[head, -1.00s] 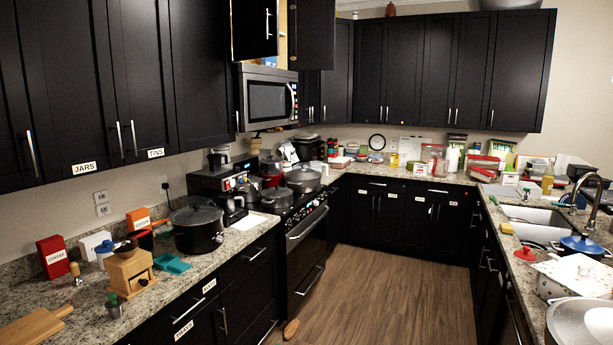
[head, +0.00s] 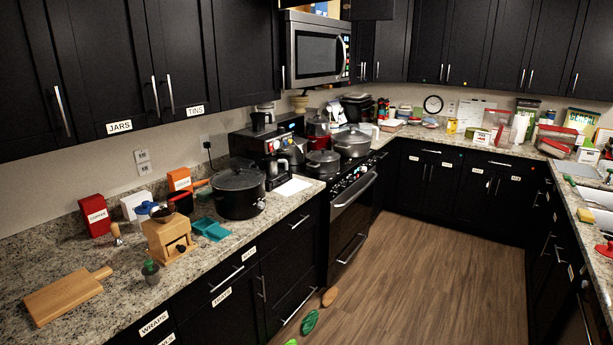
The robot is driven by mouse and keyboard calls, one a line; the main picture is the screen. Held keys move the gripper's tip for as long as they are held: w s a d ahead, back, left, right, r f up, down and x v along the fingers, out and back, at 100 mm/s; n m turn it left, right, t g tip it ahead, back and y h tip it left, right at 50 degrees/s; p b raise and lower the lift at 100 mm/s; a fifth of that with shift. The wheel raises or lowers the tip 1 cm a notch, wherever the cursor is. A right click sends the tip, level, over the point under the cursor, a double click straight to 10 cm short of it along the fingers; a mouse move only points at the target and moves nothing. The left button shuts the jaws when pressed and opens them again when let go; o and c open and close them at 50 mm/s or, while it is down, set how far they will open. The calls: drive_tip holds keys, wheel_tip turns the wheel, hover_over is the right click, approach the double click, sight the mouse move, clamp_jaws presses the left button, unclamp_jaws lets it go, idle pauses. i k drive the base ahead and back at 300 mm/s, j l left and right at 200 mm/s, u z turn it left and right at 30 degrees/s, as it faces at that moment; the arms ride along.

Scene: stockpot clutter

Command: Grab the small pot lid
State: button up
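Several lidded pots are in the head view, and I cannot tell for sure which lid is the small pot lid. A small dark grey pot (head: 323,168) stands at the front of the stove with its lid (head: 323,156) on. A larger grey pot (head: 352,145) with a lid stands behind it to the right. A big black pot (head: 240,200) with a glass lid (head: 238,179) stands on the left counter. A red lid-like item (head: 606,249) lies on the right counter, cut by the picture's edge. My gripper is not in view.
The left counter (head: 100,320) holds a cutting board (head: 68,295), a wooden grinder (head: 168,238), a teal tray (head: 211,229) and boxes. A coffee machine (head: 268,150) stands left of the stove. Green items (head: 309,322) and a brown one (head: 329,296) lie on the otherwise clear floor.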

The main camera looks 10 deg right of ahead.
sight(351, 136)
drive_tip(key=i+l+z, duration=0.35)
drive_tip(key=i, duration=0.3)
drive_tip(key=i+z, duration=0.35)
drive_tip(key=i, duration=0.35)
drive_tip(key=i+z, duration=0.3)
drive_tip(key=i, duration=0.4)
drive_tip(key=i+u, duration=0.2)
drive_tip(key=i, duration=0.75)
drive_tip(key=i+l+u, duration=0.15)
drive_tip(key=i, duration=0.85)
drive_tip(key=i+u, duration=0.75)
drive_tip(key=i+l+u, duration=0.15)
drive_tip(key=i+u, duration=0.25)
